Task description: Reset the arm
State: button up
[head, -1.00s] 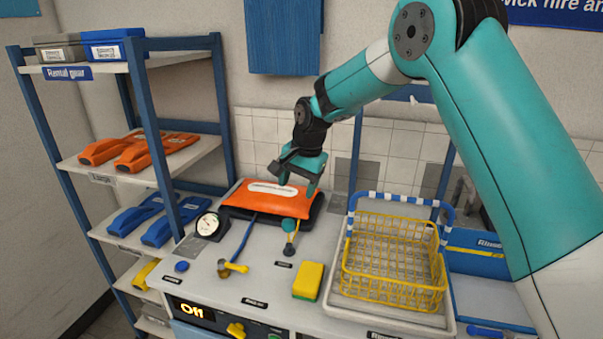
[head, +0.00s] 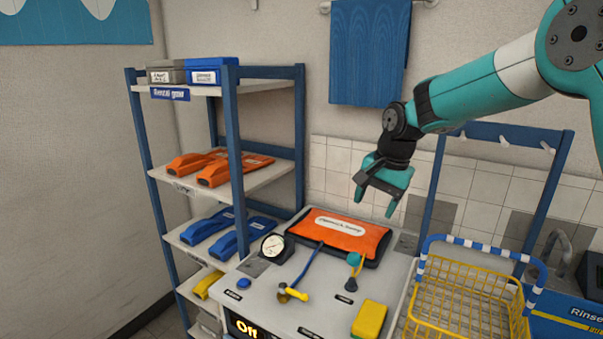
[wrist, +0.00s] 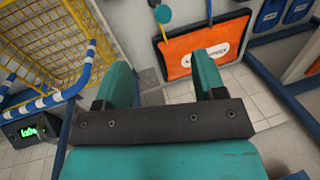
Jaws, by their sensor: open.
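My gripper (head: 378,195) is open and empty. It hangs in the air above and behind the testbench, with its fingers pointing down. In the wrist view its two teal fingers (wrist: 165,85) are spread apart with nothing between them. Below it on the bench lies an orange pad (head: 345,236) with a white label, on a dark base. The orange pad also shows beyond the fingers in the wrist view (wrist: 203,48). The gripper is apart from the pad.
A yellow wire basket (head: 460,300) stands at the bench's right. A gauge (head: 276,247), yellow valve (head: 291,293), teal-topped fitting (head: 353,268) and yellow sponge (head: 369,319) are on the bench. A blue-framed shelf (head: 236,160) rises at left, and a blue towel (head: 369,50) hangs behind.

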jog(key=s+a+r+n+y, duration=0.1)
jog(key=s+a+n, duration=0.2)
jog(key=s, duration=1.4)
jog(key=s+a+r+n+g+y, duration=0.1)
jog(key=s+a+r+n, duration=0.1)
jog(key=s+n, duration=0.9)
jog(key=s+a, duration=0.1)
jog(key=s, duration=0.5)
jog(key=shift+a+n+g, duration=0.15)
jog(key=shift+n+g, duration=0.15)
jog(key=shift+n, duration=0.1)
